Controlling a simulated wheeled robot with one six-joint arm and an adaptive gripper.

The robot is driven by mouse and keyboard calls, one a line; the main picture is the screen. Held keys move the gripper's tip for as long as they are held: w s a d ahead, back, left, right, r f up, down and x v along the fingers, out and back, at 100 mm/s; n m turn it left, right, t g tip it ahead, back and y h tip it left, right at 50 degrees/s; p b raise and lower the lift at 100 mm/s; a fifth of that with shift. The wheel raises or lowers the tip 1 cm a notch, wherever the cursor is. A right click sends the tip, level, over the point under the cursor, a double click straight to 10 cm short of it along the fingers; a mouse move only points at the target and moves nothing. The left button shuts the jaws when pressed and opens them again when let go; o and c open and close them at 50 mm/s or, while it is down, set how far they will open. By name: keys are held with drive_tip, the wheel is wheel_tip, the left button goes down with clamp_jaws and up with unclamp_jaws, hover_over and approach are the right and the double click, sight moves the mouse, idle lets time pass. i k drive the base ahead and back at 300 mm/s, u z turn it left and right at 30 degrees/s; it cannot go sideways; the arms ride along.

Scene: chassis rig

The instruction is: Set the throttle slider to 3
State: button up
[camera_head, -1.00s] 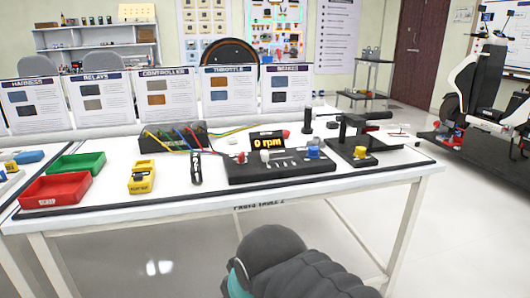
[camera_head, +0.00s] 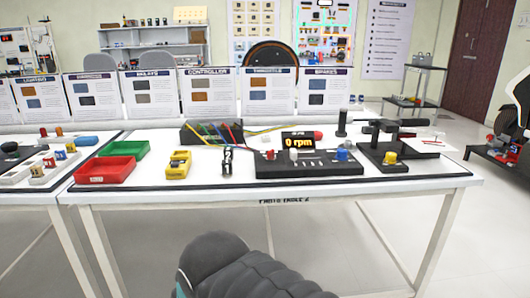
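A black control box (camera_head: 318,166) stands on the white table, with a display (camera_head: 298,144) reading "0 rpm" at its back. A red knob (camera_head: 270,155), a white knob (camera_head: 293,155) and a blue knob (camera_head: 342,154) sit on its top. The throttle slider cannot be told apart for sure; the white knob stands up near the middle. The scale marks are too small to read. My gripper is not in view; only a dark ribbed part of my arm shows at the bottom, in front of the table.
A black stand with a yellow knob (camera_head: 390,158) is right of the box. A yellow meter (camera_head: 179,163), a red tray (camera_head: 107,169) and a green tray (camera_head: 124,148) lie to the left. Wires run from a dark unit (camera_head: 210,132) behind. Free floor shows before the table.

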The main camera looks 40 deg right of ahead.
sight(293, 152)
drive_tip(key=u, duration=0.05)
drive_tip(key=k, duration=0.6)
drive_tip(key=z, duration=0.75)
drive_tip(key=i, duration=0.5)
